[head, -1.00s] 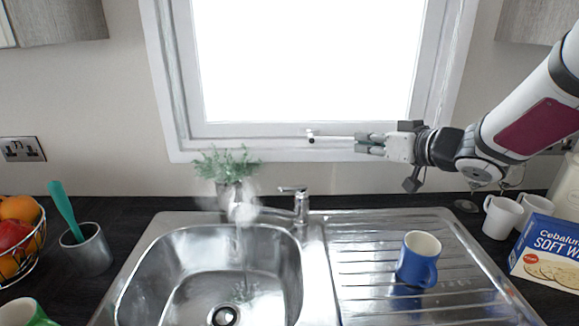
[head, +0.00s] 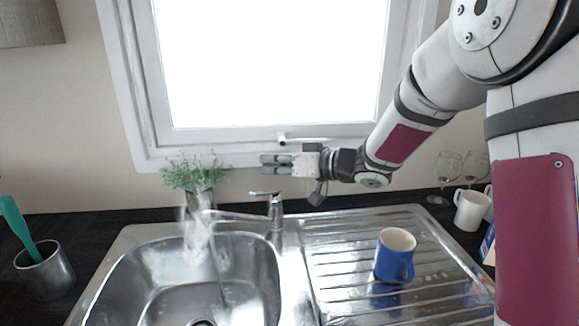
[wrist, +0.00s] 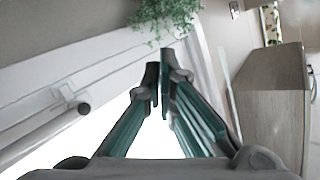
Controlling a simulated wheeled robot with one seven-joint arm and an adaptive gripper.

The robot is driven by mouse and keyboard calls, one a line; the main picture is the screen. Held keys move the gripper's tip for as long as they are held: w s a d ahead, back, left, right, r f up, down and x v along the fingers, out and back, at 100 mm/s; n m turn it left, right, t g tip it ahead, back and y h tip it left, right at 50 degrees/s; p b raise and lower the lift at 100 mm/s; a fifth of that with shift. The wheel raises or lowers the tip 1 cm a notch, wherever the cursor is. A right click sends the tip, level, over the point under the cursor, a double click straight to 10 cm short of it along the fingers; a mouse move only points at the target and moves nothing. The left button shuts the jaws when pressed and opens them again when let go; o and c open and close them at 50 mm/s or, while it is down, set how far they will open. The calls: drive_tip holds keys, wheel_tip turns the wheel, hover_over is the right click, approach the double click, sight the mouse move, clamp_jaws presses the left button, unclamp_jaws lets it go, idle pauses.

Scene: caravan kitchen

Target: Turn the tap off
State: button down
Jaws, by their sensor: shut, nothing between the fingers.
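The chrome tap (head: 276,215) stands at the back of the sink, with its lever (head: 264,194) on top pointing left. Its spout (head: 235,216) reaches left over the sink bowl (head: 240,262), and water runs down from it into the bowl. My gripper (head: 264,161) is shut and empty. In the head view it appears above the tap lever, in front of the lower window frame, pointing left, and apart from the tap. The wrist view shows the shut fingers (wrist: 163,66); the tap is not visible there.
A potted plant (head: 197,174) stands behind the spout and also shows in the wrist view (wrist: 165,18). A window handle (head: 283,140) is just above my gripper. A blue mug (head: 394,262) stands on the drainer (head: 335,290). A metal pot (head: 45,272) is at left.

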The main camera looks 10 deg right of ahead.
sight(256, 192)
drive_tip(key=f, duration=0.1)
drive_tip(key=s+f, duration=0.1)
drive_tip(key=f, duration=0.1)
drive_tip(key=shift+s+a+f, duration=0.15)
drive_tip(key=shift+a+f, duration=0.15)
drive_tip(key=shift+a, duration=0.05)
drive_tip(key=shift+s+a+f+n+t+h, duration=0.2)
drive_tip(key=shift+s+a+f+n, duration=0.2)
drive_tip(key=shift+f+n, duration=0.15)
drive_tip(key=shift+s+a+f+n+t+h, duration=0.2)
drive_tip(key=shift+s+a+f+n, duration=0.1)
drive_tip(key=shift+s+f+n, duration=0.15)
drive_tip(key=shift+w, duration=0.1)
